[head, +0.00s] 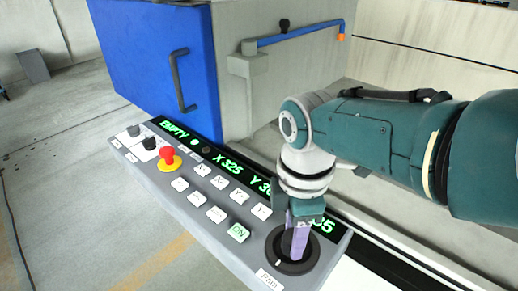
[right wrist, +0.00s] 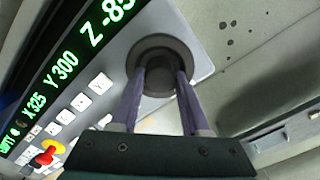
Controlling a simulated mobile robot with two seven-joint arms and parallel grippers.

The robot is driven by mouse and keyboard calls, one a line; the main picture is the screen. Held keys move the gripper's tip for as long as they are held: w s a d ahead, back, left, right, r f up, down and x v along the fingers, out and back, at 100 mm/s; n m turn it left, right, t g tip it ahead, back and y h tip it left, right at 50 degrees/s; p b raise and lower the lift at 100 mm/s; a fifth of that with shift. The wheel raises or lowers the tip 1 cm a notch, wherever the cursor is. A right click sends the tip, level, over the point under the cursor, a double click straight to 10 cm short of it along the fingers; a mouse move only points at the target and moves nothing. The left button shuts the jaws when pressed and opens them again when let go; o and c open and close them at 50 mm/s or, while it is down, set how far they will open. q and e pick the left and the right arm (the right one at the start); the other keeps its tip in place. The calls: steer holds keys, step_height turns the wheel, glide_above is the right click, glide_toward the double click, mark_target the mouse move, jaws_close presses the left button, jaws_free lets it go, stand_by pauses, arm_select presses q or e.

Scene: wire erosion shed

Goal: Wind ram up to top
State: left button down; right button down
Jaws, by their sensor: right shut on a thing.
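A grey control panel (head: 200,225) crosses the middle of the head view. At its near right end is a round dark knob (head: 282,266) beside a label that reads "Ram" (head: 269,280). My right gripper (head: 297,243) comes down on it with its purple fingers shut on the knob. In the right wrist view the fingers (right wrist: 160,82) sit on either side of the dark knob (right wrist: 160,54). The display (head: 228,166) reads X 325 and Y 300; the right wrist view shows Z -8 and a partly cut digit. The ram itself is not identifiable.
A red mushroom button (head: 167,155), several white keys and a lit green "ON" key (head: 239,232) sit on the panel. Behind stand a blue cabinet (head: 150,60) with a handle and a blue pipe arm (head: 300,33). Open floor lies left.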

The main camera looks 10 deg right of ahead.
steer(key=shift+c, duration=1.9)
jaws_free()
step_height(320, 180, up, 9)
steer(key=p, duration=0.7)
steer(key=shift+r, duration=0.45)
